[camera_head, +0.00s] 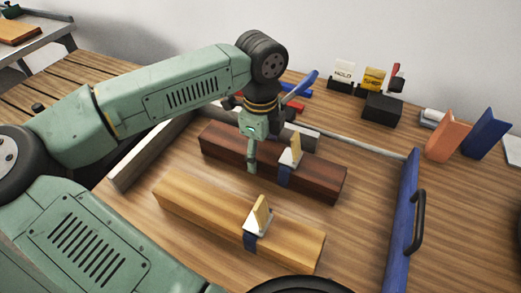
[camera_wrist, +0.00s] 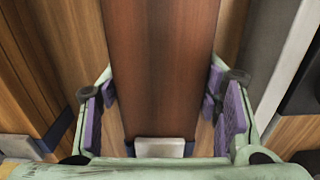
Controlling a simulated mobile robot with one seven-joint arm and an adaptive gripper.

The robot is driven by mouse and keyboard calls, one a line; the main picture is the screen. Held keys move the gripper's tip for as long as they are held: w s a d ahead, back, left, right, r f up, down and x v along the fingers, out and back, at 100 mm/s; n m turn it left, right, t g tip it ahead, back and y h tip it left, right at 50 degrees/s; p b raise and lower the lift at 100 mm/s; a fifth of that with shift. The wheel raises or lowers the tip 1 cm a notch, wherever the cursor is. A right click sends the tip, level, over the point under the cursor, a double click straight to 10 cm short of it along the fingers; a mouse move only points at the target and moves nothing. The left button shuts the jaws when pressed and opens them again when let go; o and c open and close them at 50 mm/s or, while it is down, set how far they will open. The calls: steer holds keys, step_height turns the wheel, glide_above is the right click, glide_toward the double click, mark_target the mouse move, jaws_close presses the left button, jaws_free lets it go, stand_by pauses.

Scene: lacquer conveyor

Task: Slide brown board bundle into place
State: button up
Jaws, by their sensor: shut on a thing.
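The brown board bundle (camera_head: 321,182) is a long dark red-brown block with a blue strap near its right end. It lies on the wooden table in the head view. A white and yellow piece (camera_head: 291,153) stands on top at the strap. My gripper (camera_head: 252,164) points down at the bundle's middle. In the wrist view the bundle (camera_wrist: 160,50) runs between my two purple-padded fingers (camera_wrist: 162,100), which are shut on its sides. The far finger is hidden in the head view.
A light wood bundle (camera_head: 190,200) with a similar strap lies in front, parallel. A grey rail (camera_head: 150,155) is at left, and a blue bar with a black handle (camera_head: 402,220) at right. Signs and a black block (camera_head: 382,107) stand behind. Orange (camera_head: 446,137) and blue (camera_head: 485,135) pieces stand at far right.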

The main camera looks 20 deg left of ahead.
mark_target(224, 135)
jaws_close()
steer(key=shift+w+a+b, duration=0.15)
steer(key=shift+a+b, duration=1.15)
steer(key=shift+a, duration=3.4)
steer(key=o, duration=1.7)
jaws_free()
steer(key=shift+o, duration=0.2)
step_height(224, 135, up, 8)
steer(key=shift+f, duration=0.2)
